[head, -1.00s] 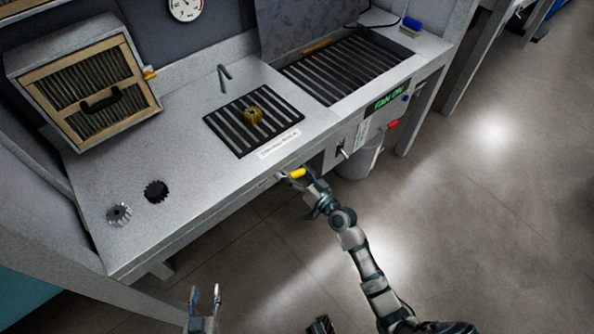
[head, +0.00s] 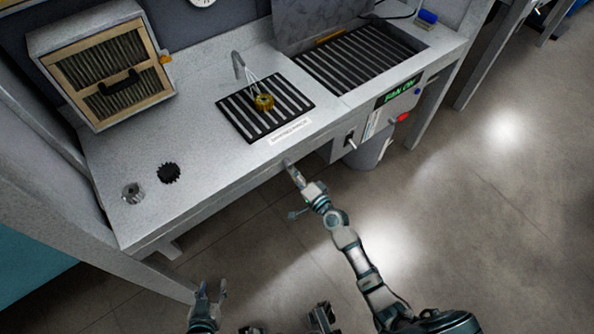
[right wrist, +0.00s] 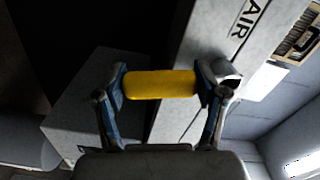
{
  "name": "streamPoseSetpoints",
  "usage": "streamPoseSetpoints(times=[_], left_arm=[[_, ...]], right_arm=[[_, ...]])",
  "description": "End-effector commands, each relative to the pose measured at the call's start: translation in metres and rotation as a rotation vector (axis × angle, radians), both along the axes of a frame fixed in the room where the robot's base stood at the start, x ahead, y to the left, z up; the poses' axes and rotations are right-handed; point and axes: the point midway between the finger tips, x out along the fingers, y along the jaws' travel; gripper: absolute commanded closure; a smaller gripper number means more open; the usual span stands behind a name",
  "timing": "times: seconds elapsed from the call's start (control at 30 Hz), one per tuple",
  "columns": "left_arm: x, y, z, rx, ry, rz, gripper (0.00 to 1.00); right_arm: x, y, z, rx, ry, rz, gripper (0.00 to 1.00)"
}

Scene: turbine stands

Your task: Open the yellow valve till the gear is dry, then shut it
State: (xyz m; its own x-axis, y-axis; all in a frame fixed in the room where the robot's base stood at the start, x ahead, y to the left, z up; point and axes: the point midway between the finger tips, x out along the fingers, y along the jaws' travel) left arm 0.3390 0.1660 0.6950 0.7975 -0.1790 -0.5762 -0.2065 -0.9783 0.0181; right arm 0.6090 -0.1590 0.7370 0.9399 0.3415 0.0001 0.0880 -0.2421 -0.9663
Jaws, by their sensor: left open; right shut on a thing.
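The yellow valve handle (right wrist: 160,84) lies between the fingers of my right gripper (right wrist: 161,88) in the right wrist view, and the gripper is shut on it. In the head view my right gripper (head: 291,170) is at the bench's front edge and hides the handle. The brass-coloured gear (head: 263,102) sits on the left slatted grate (head: 240,121), below a bent nozzle (head: 238,62). Thin pale streaks run from the nozzle to the gear. I cannot tell whether the gear is wet. My left gripper (head: 208,291) is open and empty, in front of the bench.
A dark gear (head: 169,173) and a grey gear (head: 132,192) lie on the bench's left part. A framed filter box (head: 105,75) stands at the back left. A larger grate (head: 355,62), a lit "FAN ON" sign (head: 398,93) and a red button (head: 403,117) are at the right.

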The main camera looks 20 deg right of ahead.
Motion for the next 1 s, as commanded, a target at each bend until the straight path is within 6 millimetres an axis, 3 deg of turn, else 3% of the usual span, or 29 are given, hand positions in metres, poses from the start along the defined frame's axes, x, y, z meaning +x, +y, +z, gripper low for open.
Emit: streamPoseSetpoints(times=[0.3,0.87,0.9,1.0], left_arm=[[-0.0078,0.0033,-0.0058,0.015,0.058,0.003,0.50],[-0.0098,0.0044,-0.0088,0.019,0.076,0.004,0.50],[-0.0098,0.0043,-0.0088,0.019,0.076,0.004,0.50],[-0.0097,0.0043,-0.0086,0.019,0.075,0.004,0.50]], right_arm=[[-0.0022,0.0054,-0.0021,0.121,0.044,-0.004,0.91],[-0.0029,0.0067,-0.0037,0.147,0.055,-0.005,0.91],[-0.0029,0.0067,-0.0037,0.147,0.055,-0.005,0.21],[-0.0031,0.0070,-0.0036,0.146,0.055,-0.004,0.02]])
